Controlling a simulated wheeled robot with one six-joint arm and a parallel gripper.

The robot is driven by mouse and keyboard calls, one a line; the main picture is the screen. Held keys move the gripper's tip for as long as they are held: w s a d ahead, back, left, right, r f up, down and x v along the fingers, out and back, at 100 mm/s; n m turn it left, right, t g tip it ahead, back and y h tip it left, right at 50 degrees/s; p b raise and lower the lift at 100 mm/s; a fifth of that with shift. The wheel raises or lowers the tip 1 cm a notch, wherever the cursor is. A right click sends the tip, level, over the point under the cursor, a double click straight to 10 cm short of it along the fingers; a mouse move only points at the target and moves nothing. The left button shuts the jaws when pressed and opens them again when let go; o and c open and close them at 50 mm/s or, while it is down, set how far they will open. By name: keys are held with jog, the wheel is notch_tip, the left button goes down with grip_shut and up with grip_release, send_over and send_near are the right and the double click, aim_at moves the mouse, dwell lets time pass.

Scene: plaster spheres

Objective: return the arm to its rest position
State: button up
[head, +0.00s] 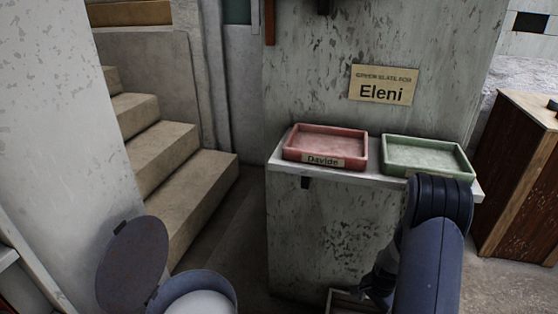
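My arm (432,250) rises from the bottom right and bends over in front of the shelf's right end. My gripper (374,284) appears only as a dark part low beside the arm, mostly hidden behind it. Its fingers are not clear, so I cannot tell whether it is open or shut, or whether it holds anything. It is below the shelf, close to a box-like edge (343,298) at the bottom of the picture.
A white shelf (283,166) bears an empty red tray (325,142) labelled "Davide" and an empty green tray (428,155). An "Eleni" sign (383,84) hangs above. Stone steps (195,190) rise left. A lidded bin (190,285) stands open, with something white inside. A wooden cabinet (515,175) stands right.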

notch_tip(320, 180, up, 2)
jog(key=shift+r+p, duration=0.1)
jog(key=shift+p, duration=0.3)
